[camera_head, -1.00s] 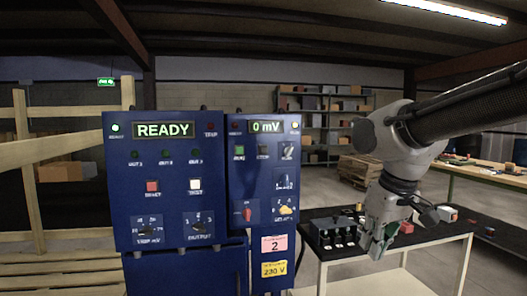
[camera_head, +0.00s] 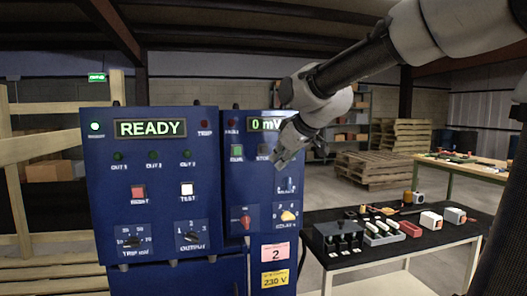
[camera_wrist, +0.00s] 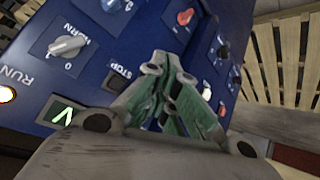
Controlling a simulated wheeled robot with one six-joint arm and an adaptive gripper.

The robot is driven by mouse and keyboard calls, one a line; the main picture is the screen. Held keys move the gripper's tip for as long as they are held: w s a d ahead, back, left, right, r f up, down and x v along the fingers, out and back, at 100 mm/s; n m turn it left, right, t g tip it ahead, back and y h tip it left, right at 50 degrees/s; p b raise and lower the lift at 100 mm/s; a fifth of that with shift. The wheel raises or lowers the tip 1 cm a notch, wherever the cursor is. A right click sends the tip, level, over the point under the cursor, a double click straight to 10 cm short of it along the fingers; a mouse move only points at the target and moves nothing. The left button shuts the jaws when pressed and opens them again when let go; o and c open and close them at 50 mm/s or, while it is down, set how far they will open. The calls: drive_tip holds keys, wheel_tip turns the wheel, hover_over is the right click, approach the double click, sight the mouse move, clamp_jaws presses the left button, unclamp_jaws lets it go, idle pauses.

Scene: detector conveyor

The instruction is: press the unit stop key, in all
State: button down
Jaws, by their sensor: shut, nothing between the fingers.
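The stop key (camera_head: 263,150) is a small dark square button on the upper part of the right blue cabinet (camera_head: 256,180), right of a green-lit key (camera_head: 237,151). In the wrist view the stop key (camera_wrist: 117,80) is black, beside an upside-down STOP label. My gripper (camera_head: 281,164) is in front of this cabinet, just right of the stop key in the head view. In the wrist view my gripper (camera_wrist: 158,62) is shut and empty, its green-padded fingers together, to the right of the key. Whether it touches the panel cannot be told.
A grey rotary switch (camera_wrist: 68,46) sits close to the stop key. A red knob (camera_head: 245,217) and a yellow knob (camera_head: 287,215) are lower on the cabinet. The left cabinet shows READY (camera_head: 150,128). A black-topped table (camera_head: 400,258) with several parts stands at right.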

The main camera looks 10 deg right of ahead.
sight(264, 150)
idle(0.4)
drive_tip(key=w, duration=0.8)
drive_tip(key=shift+w, duration=0.35)
drive_tip(key=shift+w, duration=0.1)
idle(1.1)
drive_tip(key=shift+w, duration=0.3)
drive_tip(key=shift+w, duration=0.5)
idle(0.7)
drive_tip(key=shift+s, duration=0.95)
drive_tip(key=shift+s, duration=0.1)
